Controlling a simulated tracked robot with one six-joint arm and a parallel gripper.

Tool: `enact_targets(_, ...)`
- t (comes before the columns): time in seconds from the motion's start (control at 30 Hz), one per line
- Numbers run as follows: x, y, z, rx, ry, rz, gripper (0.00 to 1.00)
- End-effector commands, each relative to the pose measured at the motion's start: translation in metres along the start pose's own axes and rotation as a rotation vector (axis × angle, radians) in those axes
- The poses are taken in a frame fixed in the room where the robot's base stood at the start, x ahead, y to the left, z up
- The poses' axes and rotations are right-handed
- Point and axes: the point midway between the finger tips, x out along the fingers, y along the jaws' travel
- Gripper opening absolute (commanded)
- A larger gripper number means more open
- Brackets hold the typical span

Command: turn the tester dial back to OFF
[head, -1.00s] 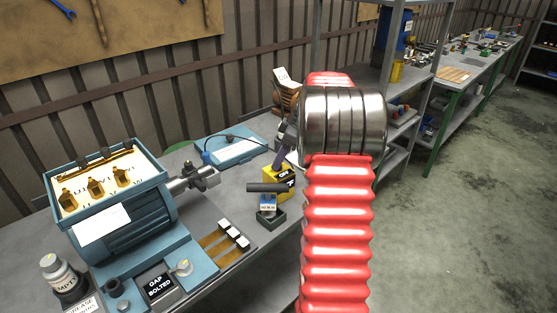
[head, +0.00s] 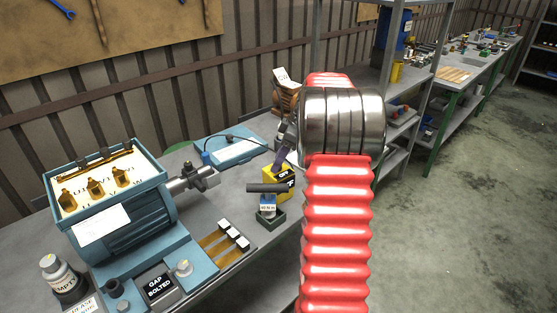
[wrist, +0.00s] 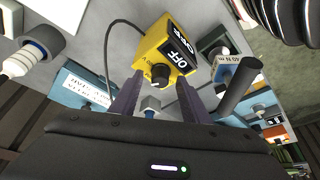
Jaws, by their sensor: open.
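The tester is a yellow box (head: 272,188) with a black and white label, on the bench in the head view, partly hidden by my arm. In the wrist view the yellow tester (wrist: 160,42) shows the word OFF on its label. Its small black dial (wrist: 160,73) faces my gripper; I cannot tell which way its pointer is turned. My gripper (wrist: 158,88) is open, its two dark fingers either side of the dial in the picture. I cannot tell whether they touch it. In the head view my gripper (head: 281,157) is just above the tester.
A dark cylindrical handle (head: 267,188) stands close beside the tester, above a small green holder (head: 271,218). A blue machine (head: 125,215) fills the left of the bench. A pale blue case (head: 230,150) with a cable lies behind. A wooden stand (head: 285,97) is at the back.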

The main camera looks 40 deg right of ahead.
Motion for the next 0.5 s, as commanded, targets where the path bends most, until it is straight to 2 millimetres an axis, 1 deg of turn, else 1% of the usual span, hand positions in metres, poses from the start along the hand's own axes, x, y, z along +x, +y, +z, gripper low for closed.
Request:
enact_targets(0.17,-0.005,0.0,0.0,0.0,0.0,0.001,0.42)
enact_targets(0.27,-0.013,0.001,0.0,0.0,0.0,0.002,0.42)
enact_targets(0.37,-0.026,0.0,0.0,0.0,0.0,0.002,0.42)
enact_targets(0.5,-0.049,0.001,0.0,0.0,0.0,0.004,0.42)
